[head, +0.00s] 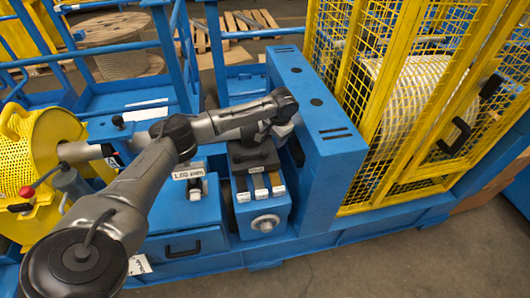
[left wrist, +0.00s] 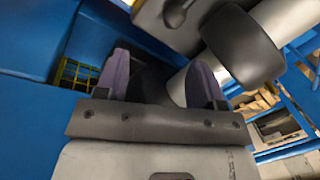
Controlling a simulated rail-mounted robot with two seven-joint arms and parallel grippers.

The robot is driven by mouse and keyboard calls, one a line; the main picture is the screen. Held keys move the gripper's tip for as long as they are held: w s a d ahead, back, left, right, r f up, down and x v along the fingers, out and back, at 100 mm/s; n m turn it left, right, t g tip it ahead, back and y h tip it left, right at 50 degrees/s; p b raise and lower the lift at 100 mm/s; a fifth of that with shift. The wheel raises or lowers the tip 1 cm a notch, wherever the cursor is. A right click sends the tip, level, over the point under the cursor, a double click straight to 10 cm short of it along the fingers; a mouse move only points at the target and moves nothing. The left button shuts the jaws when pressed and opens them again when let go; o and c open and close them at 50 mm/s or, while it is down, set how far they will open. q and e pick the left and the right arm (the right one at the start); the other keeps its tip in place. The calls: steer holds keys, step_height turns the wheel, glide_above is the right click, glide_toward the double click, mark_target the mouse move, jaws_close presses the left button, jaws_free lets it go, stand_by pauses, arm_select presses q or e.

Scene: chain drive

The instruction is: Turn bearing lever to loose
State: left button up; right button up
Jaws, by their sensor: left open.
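My left arm reaches in from the lower left in the head view and ends over the blue bearing housing. My left gripper, seen best in the left wrist view (left wrist: 160,82), is open with its two purple-tipped fingers apart. Something dark shows between and beyond the fingers; I cannot tell whether it is the bearing lever. In the head view a dark block with a dark lever-like part (head: 254,156) sits on top of the housing, just below my arm's end. Its lever setting is not readable. My right gripper is not in view.
A tall blue cabinet (head: 310,110) stands right beside the housing. A yellow mesh cage (head: 400,95) with a large drum is further right. A yellow perforated guard (head: 40,150) stands at the left. A labelled plate (head: 188,173) and drawer lie left of the housing.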

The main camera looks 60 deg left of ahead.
mark_target(265, 150)
arm_select(q)
steer(key=shift+n, duration=0.4)
steer(key=b+x, duration=0.1)
steer(key=x, duration=0.3)
steer(key=a+b+x, duration=0.1)
steer(key=b+x, duration=0.1)
steer(key=x, duration=0.2)
steer(key=a+b+x, duration=0.1)
steer(key=x, duration=0.2)
steer(key=shift+s+a+f, duration=0.1)
steer(key=shift+a+f, duration=0.05)
steer(key=shift+f, duration=0.05)
steer(key=shift+a+f+b, duration=0.1)
steer(key=shift+f+b, duration=0.2)
steer(key=shift+f, duration=0.05)
